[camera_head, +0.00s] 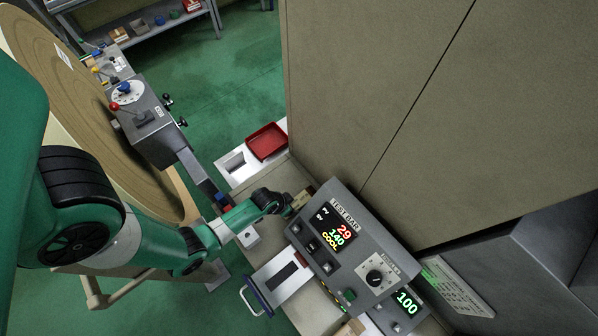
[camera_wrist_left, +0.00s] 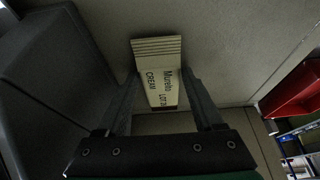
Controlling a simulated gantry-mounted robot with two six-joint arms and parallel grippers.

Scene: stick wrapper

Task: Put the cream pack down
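The cream pack (camera_wrist_left: 160,74) is a pale, flat-sided block with dark lettering that reads "CREAM" and stripes at its far end. In the left wrist view it sits between the two fingers of my left gripper (camera_wrist_left: 162,85), which close on its sides. In the head view my left gripper (camera_head: 292,204) is beside the far left corner of the grey test bar console (camera_head: 345,240), and a small pale part of the pack (camera_head: 303,199) shows past the fingers. The surface under the pack is mostly hidden by the gripper and console. My right gripper is not in view.
A red tray (camera_head: 267,141) lies on the pale bench beyond the gripper. A metal plate with a dark slot and blue handle (camera_head: 280,275) lies left of the console. A large beige cabinet (camera_head: 400,110) rises behind. A big tan reel (camera_head: 70,90) stands at left.

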